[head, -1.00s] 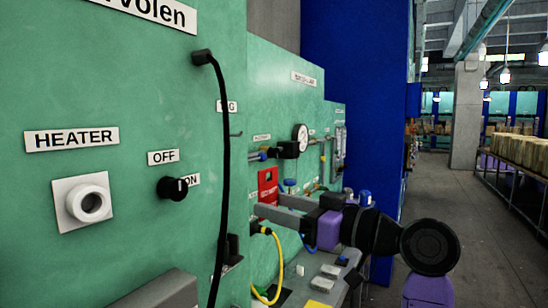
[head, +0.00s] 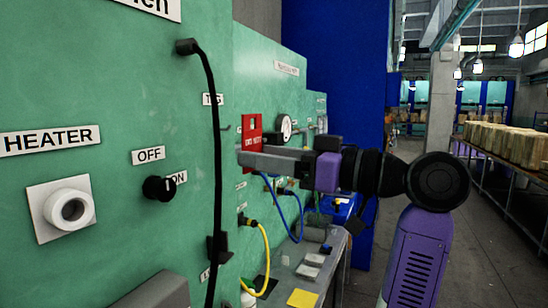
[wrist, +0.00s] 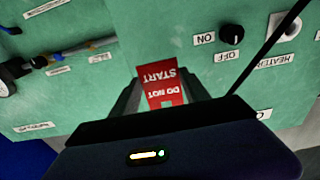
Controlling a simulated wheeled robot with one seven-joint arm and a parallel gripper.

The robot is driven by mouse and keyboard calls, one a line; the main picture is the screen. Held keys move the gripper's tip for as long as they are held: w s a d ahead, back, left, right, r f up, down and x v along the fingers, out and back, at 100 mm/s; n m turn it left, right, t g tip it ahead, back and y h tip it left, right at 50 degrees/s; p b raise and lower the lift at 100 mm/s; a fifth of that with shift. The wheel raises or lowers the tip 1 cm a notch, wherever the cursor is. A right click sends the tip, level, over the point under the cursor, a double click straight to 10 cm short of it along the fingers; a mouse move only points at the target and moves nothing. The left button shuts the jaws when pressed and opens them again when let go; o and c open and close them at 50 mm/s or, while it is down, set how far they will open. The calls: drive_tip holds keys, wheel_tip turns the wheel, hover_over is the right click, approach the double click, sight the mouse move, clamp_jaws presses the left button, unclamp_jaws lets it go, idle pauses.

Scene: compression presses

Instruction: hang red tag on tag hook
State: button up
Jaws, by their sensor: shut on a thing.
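The red tag (head: 251,127) is upright in my gripper (head: 246,155), which is shut on its lower part. The tag's upper part, with a small hole, stands above the fingers. The tag hook (head: 227,128) is a small dark peg on the green panel, under the TAG label (head: 212,99). In the head view the tag is just right of the hook, at about its height; I see a gap between them. In the wrist view the red tag (wrist: 161,84) shows upside down between the two fingers (wrist: 163,105), reading DO NOT START. The hook cannot be made out there.
A black cable (head: 214,150) hangs down the panel left of the hook. A black knob (head: 158,189) and a white heater socket (head: 69,209) are farther left. A grey bench (head: 310,262) and yellow hose (head: 266,260) are below.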

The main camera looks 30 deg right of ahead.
sight(215, 159)
drive_tip(key=shift+w+a+f+b, duration=0.25)
drive_tip(key=shift+w+a, duration=0.4)
drive_tip(key=shift+w, duration=0.25)
drive_tip(key=shift+w+a+f+b, duration=0.1)
drive_tip(key=shift+w+a+f, duration=0.15)
drive_tip(key=shift+w+a, duration=0.5)
drive_tip(key=shift+w+a+f+b, duration=0.25)
drive_tip(key=shift+w+a, duration=0.25)
drive_tip(key=shift+w, duration=0.5)
drive_tip(key=o, duration=1.1)
drive_tip(key=shift+c, duration=0.2)
